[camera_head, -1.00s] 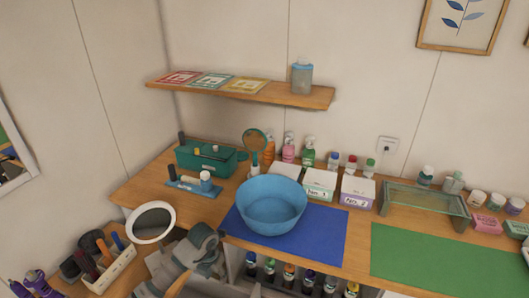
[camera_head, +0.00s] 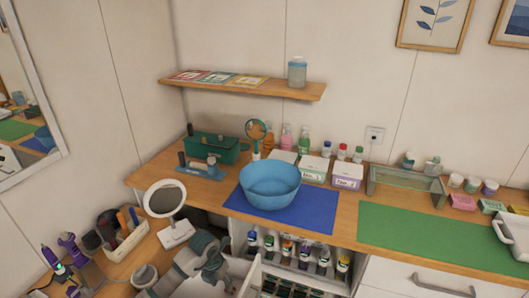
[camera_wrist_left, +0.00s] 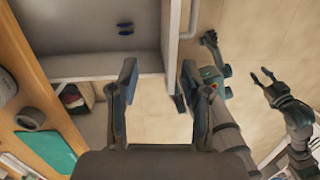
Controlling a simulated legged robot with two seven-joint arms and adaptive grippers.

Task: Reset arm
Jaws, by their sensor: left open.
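The right arm is not in the head view.
A blue bowl (camera_head: 270,186) stands on a blue mat (camera_head: 312,222) on the counter. The white round mirror (camera_head: 165,201) and a holder of tools (camera_head: 124,240) are left of my gripper. Bottles (camera_head: 288,249) fill a shelf below.

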